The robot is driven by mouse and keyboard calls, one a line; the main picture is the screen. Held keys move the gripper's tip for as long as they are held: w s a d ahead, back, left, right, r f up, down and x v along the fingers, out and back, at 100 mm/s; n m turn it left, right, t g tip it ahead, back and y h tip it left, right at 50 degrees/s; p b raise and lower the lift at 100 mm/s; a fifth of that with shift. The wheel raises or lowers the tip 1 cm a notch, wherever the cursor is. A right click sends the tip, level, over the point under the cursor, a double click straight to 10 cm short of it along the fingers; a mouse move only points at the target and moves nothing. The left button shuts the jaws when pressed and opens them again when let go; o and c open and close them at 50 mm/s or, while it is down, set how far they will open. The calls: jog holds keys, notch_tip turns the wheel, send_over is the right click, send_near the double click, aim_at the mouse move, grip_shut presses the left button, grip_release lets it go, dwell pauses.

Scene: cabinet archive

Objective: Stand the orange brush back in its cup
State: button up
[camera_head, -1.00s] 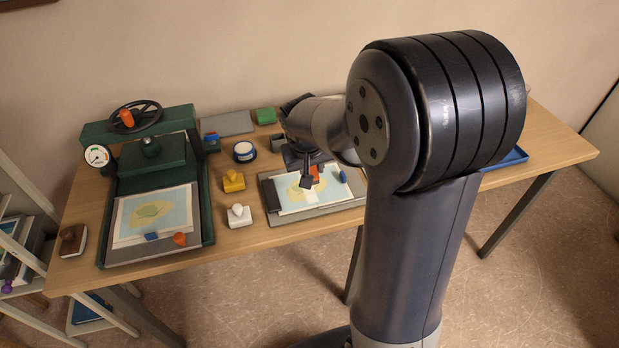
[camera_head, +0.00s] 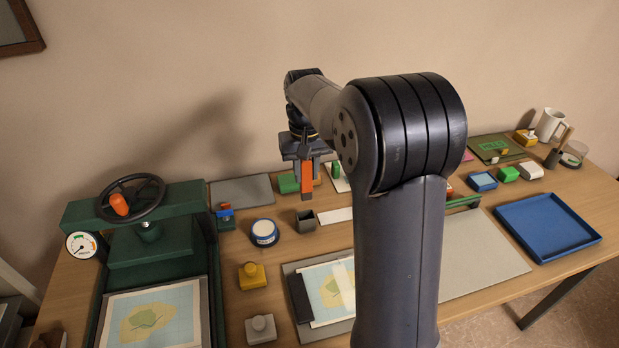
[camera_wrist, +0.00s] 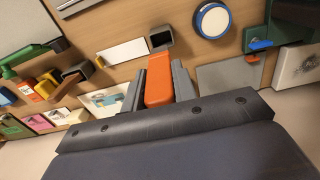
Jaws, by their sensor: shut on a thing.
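My gripper (camera_head: 306,168) is shut on the orange brush (camera_head: 307,188), which hangs down from the jaws above the table. In the wrist view the brush (camera_wrist: 158,82) sits between the two fingers. A small dark square cup (camera_head: 306,221) stands on the table just below the brush in the head view, and its open top faces up. The cup also shows in the wrist view (camera_wrist: 160,38), a little beyond the brush's end. The brush and the cup look apart. The brush's far end is hard to make out.
A round blue-and-white tin (camera_head: 264,232) stands left of the cup, and a white strip (camera_head: 336,216) lies right of it. A green block (camera_head: 288,183) is behind. A green press (camera_head: 150,240) fills the left. A blue tray (camera_head: 549,228) lies at the right.

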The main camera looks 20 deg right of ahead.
aim_at(305, 181)
jog(key=shift+w+r, duration=0.1)
jog(key=shift+w, duration=0.3)
jog(key=shift+s+r+p, duration=0.1)
jog(key=shift+p, duration=0.25)
jog(key=shift+f+b, duration=3.05)
jog(key=shift+f, duration=2.05)
jog(key=shift+f, duration=0.5)
jog(key=o, duration=1.1)
jog(key=shift+c, duration=0.2)
jog(key=shift+r, duration=0.1)
jog(key=shift+r+p, duration=2.85)
jog(key=shift+r, duration=0.65)
